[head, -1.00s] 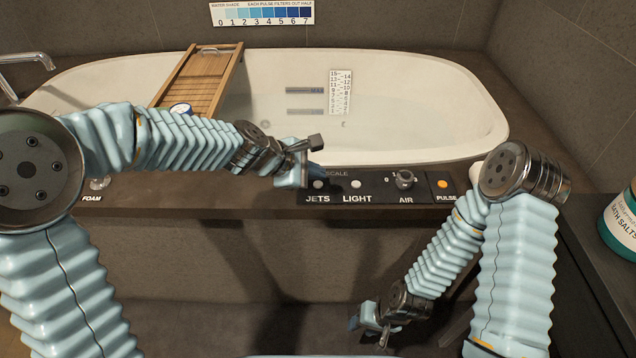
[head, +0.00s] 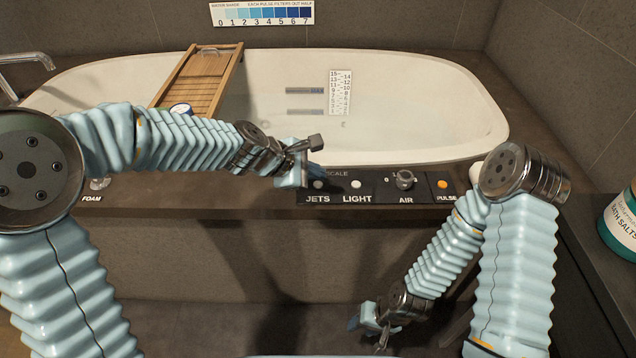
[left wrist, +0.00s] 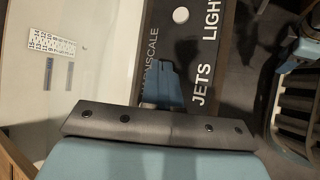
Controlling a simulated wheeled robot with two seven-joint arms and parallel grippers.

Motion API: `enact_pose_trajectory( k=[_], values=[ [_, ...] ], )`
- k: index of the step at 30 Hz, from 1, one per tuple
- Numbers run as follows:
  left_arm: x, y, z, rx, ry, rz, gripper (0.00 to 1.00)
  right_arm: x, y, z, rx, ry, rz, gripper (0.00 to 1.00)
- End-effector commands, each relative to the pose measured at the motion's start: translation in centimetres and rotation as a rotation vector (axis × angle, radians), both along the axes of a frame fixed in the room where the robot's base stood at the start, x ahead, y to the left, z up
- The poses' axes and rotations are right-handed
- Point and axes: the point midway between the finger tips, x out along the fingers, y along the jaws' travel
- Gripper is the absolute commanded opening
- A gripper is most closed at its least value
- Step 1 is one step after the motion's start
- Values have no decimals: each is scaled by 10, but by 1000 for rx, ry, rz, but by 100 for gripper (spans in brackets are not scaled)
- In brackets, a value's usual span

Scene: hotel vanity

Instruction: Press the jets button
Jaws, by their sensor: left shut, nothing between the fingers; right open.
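In the left wrist view the blue fingertips (left wrist: 163,85) lie beside the word JETS and hide the jets button; contact cannot be told. My right gripper (head: 369,333) is open and empty, low in front of the tub.
The light button (head: 355,184) is close to the right of the jets button; it also shows in the left wrist view (left wrist: 181,15). The air knob (head: 404,180) and pulse button (head: 442,184) are farther right. A wooden tray (head: 212,75) spans the tub.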

Motion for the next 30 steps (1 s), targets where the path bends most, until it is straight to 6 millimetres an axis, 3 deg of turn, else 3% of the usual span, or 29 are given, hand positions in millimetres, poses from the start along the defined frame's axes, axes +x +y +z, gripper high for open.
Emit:
enact_pose_trajectory(
  k=[30],
  values=[
    [0,0,-9,0,0,0,0,0,0,-7,0,0,0,43]
  ],
)
